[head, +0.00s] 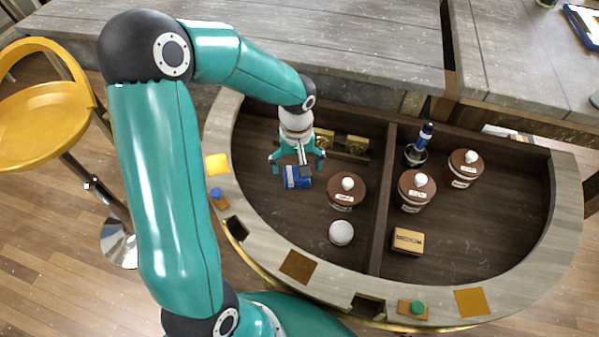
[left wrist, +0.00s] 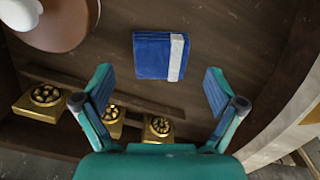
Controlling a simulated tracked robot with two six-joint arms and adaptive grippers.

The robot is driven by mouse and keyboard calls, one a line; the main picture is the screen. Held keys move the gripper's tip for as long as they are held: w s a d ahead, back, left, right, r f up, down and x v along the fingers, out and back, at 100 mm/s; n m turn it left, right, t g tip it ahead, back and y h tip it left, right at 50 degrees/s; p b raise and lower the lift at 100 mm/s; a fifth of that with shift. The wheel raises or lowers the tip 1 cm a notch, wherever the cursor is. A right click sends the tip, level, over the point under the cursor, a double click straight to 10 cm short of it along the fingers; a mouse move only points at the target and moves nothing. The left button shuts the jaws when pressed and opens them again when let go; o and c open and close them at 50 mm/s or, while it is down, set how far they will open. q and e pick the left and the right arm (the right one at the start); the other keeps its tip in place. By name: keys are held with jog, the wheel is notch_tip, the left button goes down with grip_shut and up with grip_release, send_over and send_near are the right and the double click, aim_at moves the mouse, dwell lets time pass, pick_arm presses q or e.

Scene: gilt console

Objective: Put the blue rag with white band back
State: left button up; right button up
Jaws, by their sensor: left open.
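The blue rag with white band (head: 291,180) lies folded flat on the dark floor of the console's left compartment. In the left wrist view the rag (left wrist: 153,56) is a near-square blue pad with the white band along its right side. My left gripper (head: 297,164) is open above the rag, pointing down, and partly covers it in the head view. In the left wrist view the rag lies beyond the open fingertips (left wrist: 158,78), with nothing between them. My right gripper is not in view.
A brown-lidded jar (head: 345,192) and a white round object (head: 341,233) stand right of the rag. Brass fittings (head: 356,145) are behind it. A divider (head: 385,205) separates the right compartment, holding two jars, a blue-topped bottle (head: 425,135) and a labelled block (head: 407,241).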

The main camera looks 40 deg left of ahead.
aim_at(297, 175)
pick_arm(q)
notch_tip(297, 175, up, 8)
jog(key=shift+f, duration=0.15)
jog(key=shift+s, duration=0.1)
dwell(0.5)
